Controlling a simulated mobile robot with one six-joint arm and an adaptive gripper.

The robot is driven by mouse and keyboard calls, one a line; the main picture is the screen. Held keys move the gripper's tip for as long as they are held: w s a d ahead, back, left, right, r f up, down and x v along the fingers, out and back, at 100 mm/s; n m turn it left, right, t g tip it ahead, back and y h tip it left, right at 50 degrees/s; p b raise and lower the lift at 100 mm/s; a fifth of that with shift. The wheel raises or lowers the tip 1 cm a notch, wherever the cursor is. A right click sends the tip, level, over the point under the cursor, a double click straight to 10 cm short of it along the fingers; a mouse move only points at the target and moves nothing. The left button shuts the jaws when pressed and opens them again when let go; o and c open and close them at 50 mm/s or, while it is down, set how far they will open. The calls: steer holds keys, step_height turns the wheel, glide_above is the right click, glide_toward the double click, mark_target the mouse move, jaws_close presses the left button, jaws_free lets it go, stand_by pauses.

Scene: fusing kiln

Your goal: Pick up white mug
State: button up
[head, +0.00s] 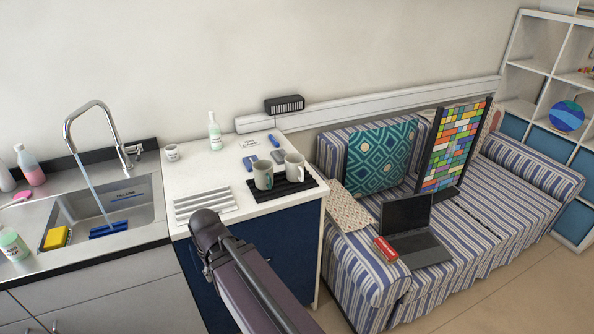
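A white mug (294,167) stands upright on a dark ribbed mat (262,195) near the right end of the white counter. A second mug (263,175), pale grey-green, stands close to its left on the same mat. A small white pot or cup (172,153) stands apart at the back left of the counter. My arm crosses the lower middle of the view in front of the counter.
A white ribbed rack (205,204) lies left of the mat. Blue items (250,162) and a bottle (215,132) are behind. A sink (105,208) with a tall faucet (95,108) is left. A striped sofa (480,225) with a laptop (412,230) is right.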

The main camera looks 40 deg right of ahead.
steer(key=w+d+r+t+p, duration=0.1)
steer(key=w+d+r+p, duration=0.45)
steer(key=d, duration=0.25)
steer(key=m+t+p, duration=0.2)
steer(key=t+p, duration=0.1)
steer(key=p, duration=0.9)
glide_toward(302, 169)
step_height(302, 169, up, 2)
steer(key=shift+s+a+r+h, duration=0.2)
steer(key=shift+s+a+h, duration=0.2)
steer(key=shift+s, duration=0.05)
steer(key=shift+f, duration=0.15)
steer(key=b+x, duration=0.7)
steer(key=x, duration=0.1)
steer(key=shift+w+f+b, duration=0.15)
steer(key=shift+f+b, duration=0.05)
steer(key=shift+b, duration=0.2)
steer(key=shift+b+x, duration=2.4)
steer(key=shift+x, duration=0.2)
steer(key=shift+r, duration=0.1)
